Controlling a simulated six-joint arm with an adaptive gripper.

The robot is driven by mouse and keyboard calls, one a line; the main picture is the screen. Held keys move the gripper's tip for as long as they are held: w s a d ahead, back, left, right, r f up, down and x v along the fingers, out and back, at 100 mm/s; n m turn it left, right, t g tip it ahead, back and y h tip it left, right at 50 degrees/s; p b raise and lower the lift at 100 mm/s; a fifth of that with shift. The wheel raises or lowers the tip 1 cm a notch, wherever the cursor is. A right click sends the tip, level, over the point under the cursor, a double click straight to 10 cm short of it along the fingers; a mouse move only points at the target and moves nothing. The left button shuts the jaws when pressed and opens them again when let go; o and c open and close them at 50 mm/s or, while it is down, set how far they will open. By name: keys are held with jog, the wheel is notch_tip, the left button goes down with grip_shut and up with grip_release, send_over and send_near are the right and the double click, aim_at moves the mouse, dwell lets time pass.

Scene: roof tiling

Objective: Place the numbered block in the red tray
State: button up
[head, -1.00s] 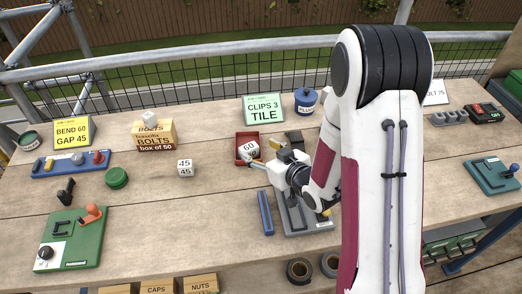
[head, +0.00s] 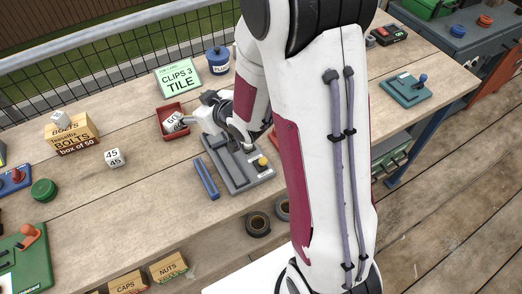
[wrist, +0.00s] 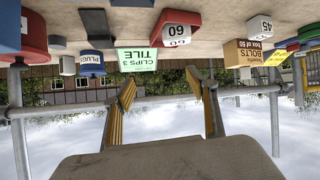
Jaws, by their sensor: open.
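The white numbered block (head: 173,123), marked 60, sits tilted in the red tray (head: 171,108) in the head view. In the wrist view, which is upside down, the block (wrist: 179,34) shows its 60 faces, with part of the red tray (wrist: 178,15) against it. My gripper (head: 186,121) is just to the right of the tray and block in the head view. In the wrist view my gripper (wrist: 170,98) has its two fingers wide apart with nothing between them. Part of the tray is hidden by the block and gripper.
A green clips card (head: 180,79) and blue pot (head: 217,60) stand behind. A grey fixture (head: 240,165) and blue bar (head: 206,179) lie in front.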

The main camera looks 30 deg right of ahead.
jog(key=s+d+r+m+g+h, duration=0.25)
jog(key=s+d+r, duration=0.25)
jog(key=s+r, duration=0.55)
jog(key=s+a+r+g, duration=0.1)
jog(key=s+r, duration=0.1)
jog(key=s, duration=0.8)
jog(key=s+a+r+m+g, duration=0.1)
jog(key=s+r+g, duration=0.1)
jog(key=s, duration=0.8)
jog(key=shift+s+r, duration=0.15)
jog(key=shift+s, duration=0.2)
